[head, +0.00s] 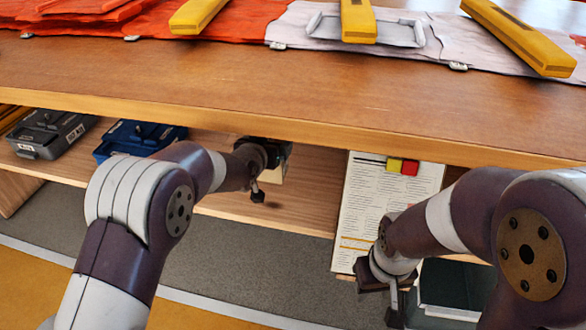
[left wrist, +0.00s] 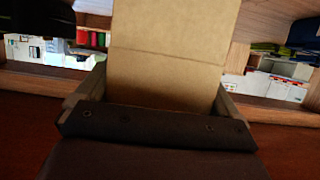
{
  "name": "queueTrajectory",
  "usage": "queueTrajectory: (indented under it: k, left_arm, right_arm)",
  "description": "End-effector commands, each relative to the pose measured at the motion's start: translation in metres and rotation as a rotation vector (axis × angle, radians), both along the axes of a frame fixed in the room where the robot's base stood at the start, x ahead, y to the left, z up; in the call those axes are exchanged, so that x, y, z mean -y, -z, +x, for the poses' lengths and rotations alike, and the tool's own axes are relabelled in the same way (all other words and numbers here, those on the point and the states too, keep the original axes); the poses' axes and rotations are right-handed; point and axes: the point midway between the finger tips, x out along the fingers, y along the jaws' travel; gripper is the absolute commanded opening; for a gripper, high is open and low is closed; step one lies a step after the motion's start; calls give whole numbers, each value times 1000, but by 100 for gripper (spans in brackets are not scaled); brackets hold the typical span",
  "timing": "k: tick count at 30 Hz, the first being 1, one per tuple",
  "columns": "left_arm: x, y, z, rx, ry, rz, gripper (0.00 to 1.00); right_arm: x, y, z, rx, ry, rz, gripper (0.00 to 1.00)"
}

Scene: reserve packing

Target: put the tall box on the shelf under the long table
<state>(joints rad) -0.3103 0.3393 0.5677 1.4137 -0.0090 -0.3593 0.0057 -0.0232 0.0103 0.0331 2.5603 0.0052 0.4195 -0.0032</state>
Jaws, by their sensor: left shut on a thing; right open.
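The tall box is held in my left gripper (head: 268,178), under the long table (head: 240,85) and over the wooden shelf (head: 305,208). In the head view only a small pale part of the box (head: 274,173) shows; the rest is hidden by my gripper and arm. In the left wrist view the plain brown cardboard face of the box (left wrist: 170,70) fills the middle, between the two fingers. I cannot tell whether its base touches the shelf. My right gripper (head: 394,300) is open and empty, low at the right, in front of a document panel.
A blue case (head: 135,139) and a grey case (head: 48,132) sit on the shelf at the left. A white printed panel (head: 385,205) stands right of the shelf's clear stretch. Orange and white garments (head: 300,32) with yellow bars lie on the tabletop.

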Motion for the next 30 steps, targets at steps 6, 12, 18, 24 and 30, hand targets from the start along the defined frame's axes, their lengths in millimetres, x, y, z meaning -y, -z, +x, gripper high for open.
queueTrajectory:
  k: [6, 12, 18, 24, 30]
  left_arm:
    - [0, 47, 0, -1, 0, 0, 59]
    - [0, 84, 0, -1, 0, 0, 59]
    - [0, 81, 0, 0, 0, 0, 59]
    - [0, 84, 0, -1, 0, 0, 100]
    - [0, 83, 0, -1, 0, 0, 100]
  right_arm:
    - [0, 24, 0, -1, 0, 0, 43]
    - [0, 41, 0, 0, 0, 0, 43]
    - [0, 38, 0, 0, 0, 0, 43]
    - [0, 39, 0, 0, 0, 0, 43]
    - [0, 38, 0, 0, 0, 0, 43]
